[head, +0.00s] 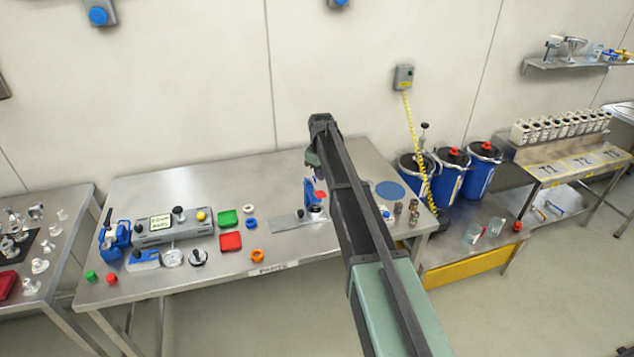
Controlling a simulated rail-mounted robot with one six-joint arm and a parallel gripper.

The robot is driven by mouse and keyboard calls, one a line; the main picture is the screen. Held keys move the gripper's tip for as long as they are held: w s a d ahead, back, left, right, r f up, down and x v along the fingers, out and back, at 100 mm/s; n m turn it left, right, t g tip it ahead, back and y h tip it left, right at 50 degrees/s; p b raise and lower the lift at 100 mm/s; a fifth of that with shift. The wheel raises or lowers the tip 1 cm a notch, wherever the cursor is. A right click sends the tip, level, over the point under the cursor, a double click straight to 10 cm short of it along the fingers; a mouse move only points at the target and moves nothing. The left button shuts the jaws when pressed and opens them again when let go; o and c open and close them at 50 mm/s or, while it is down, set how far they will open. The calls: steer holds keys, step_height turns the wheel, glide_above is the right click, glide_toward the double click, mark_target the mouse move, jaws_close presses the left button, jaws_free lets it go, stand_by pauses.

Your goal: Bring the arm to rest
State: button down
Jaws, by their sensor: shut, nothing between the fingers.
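My arm reaches from the bottom right up over the metal work table (190,200), its bend high above the table's back edge. My gripper (314,170) hangs below this bend, small and partly hidden by my arm. It is shut and empty. Just below it in the picture is a blue stand with a red part (310,193) on a flat metal plate (288,222). I cannot tell how large the gap between gripper and stand is.
Left of the stand lie a green tray (228,218), a red tray (231,241), an orange ring (257,256) and a grey control box (165,229). A blue disc (390,190) lies right of my arm. Blue drums (483,175) stand further right. The table's back middle is clear.

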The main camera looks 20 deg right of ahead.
steer(key=shift+r, duration=0.75)
steer(key=shift+f, duration=0.15)
steer(key=shift+s+m, duration=0.15)
steer(key=shift+m, duration=0.35)
steer(key=s+a+f+m+b, duration=0.1)
steer(key=s+a+f+b, duration=0.2)
steer(key=s, duration=0.8)
steer(key=s+a+f+m+b, duration=0.2)
steer(key=s+f+b, duration=0.3)
steer(key=s, duration=0.7)
steer(key=s+a+f+m+b, duration=0.2)
steer(key=s+a+f+b, duration=0.2)
steer(key=s, duration=0.8)
steer(key=shift+s+a, duration=0.2)
steer(key=shift+a, duration=0.25)
